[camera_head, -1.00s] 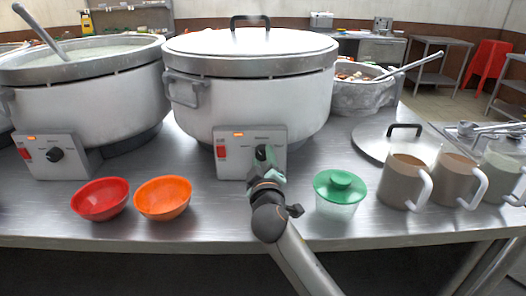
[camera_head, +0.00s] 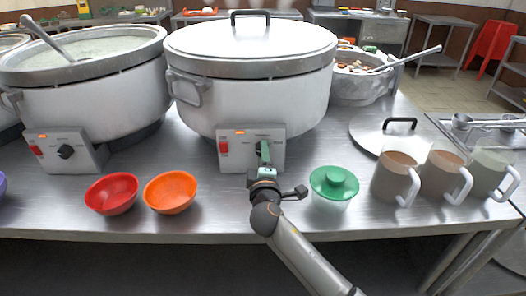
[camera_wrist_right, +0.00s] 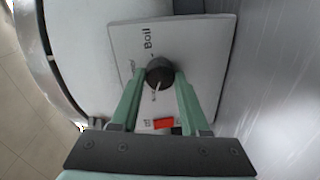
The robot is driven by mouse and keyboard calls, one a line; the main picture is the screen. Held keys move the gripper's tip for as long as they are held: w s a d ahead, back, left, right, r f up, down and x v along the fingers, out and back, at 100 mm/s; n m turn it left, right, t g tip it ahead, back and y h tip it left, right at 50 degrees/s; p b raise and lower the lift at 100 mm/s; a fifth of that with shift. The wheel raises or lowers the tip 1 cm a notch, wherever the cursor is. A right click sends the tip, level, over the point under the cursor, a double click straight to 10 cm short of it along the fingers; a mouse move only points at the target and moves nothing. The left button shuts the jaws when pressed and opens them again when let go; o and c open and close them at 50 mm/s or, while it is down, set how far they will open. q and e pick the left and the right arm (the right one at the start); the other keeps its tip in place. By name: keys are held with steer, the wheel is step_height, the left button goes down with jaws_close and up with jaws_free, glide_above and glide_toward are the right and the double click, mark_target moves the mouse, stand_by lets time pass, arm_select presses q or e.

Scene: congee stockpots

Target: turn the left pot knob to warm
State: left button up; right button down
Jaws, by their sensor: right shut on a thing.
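The lidded white pot (camera_head: 250,95) stands mid-table; its control panel (camera_head: 235,160) has a red switch (camera_head: 224,147) and a dark knob. The knob (camera_wrist_right: 159,73) shows clearly in the right wrist view, with a white pointer line toward the red switch side and the label "Boil" beyond it. My right gripper (camera_head: 264,155) is at this knob, its green fingers (camera_wrist_right: 160,82) shut on the knob's two sides. To the left stands an open white pot (camera_head: 90,100) with pale congee and a ladle; its black knob (camera_head: 66,152) is untouched. My left gripper is out of view.
A red bowl (camera_head: 112,193) and an orange bowl (camera_head: 170,191) sit left of my right arm. The front table edge is below.

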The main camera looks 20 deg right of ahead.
steer(key=shift+r, duration=0.1)
stand_by(0.4)
steer(key=c, duration=0.8)
jaws_free()
steer(key=o, duration=0.4)
steer(key=v, duration=1.2)
steer(key=shift+s, duration=0.2)
